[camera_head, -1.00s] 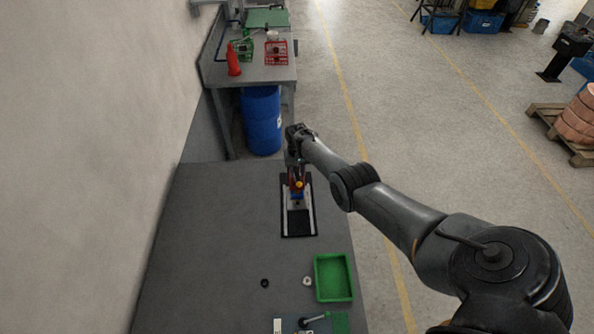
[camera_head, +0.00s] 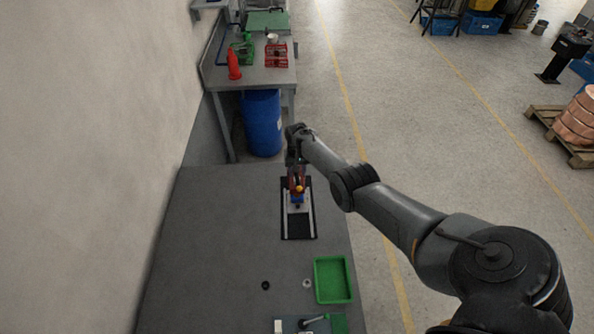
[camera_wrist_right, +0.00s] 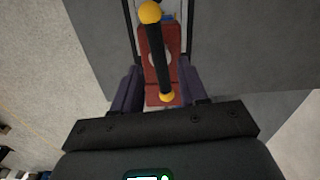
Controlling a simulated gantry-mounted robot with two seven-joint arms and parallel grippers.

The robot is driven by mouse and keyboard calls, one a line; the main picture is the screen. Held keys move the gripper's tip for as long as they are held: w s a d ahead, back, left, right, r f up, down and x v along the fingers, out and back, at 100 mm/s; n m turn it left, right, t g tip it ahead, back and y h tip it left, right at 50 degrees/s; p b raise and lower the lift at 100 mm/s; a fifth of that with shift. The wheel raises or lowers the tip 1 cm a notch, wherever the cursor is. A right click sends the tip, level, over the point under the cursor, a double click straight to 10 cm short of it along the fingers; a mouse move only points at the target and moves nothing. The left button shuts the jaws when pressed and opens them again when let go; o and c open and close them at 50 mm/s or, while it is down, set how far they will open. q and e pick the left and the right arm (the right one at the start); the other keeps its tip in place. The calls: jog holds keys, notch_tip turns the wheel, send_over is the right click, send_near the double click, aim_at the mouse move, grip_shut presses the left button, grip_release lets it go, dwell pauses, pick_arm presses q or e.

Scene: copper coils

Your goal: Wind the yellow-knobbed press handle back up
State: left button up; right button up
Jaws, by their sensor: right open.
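The press (camera_head: 297,197) stands on a dark base with pale rails at the far end of the grey table. Its red body (camera_wrist_right: 160,93) shows in the right wrist view. The black press handle (camera_wrist_right: 159,52) has a yellow knob (camera_wrist_right: 149,12) at its far end and a smaller yellow end near the gripper. The knob also shows in the head view (camera_head: 299,188). My right gripper (camera_wrist_right: 161,82) is open, its two dark fingers on either side of the red body and the handle's near end. Contact cannot be told. My left gripper is not in view.
A green tray (camera_head: 333,280), a black ring (camera_head: 265,285) and a white ring (camera_head: 307,283) lie nearer on the table. A blue drum (camera_head: 262,123) stands beyond the far edge. The table's left part is clear.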

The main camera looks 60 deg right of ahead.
jog(key=shift+r+p, duration=1.85)
jog(key=shift+r, duration=0.3)
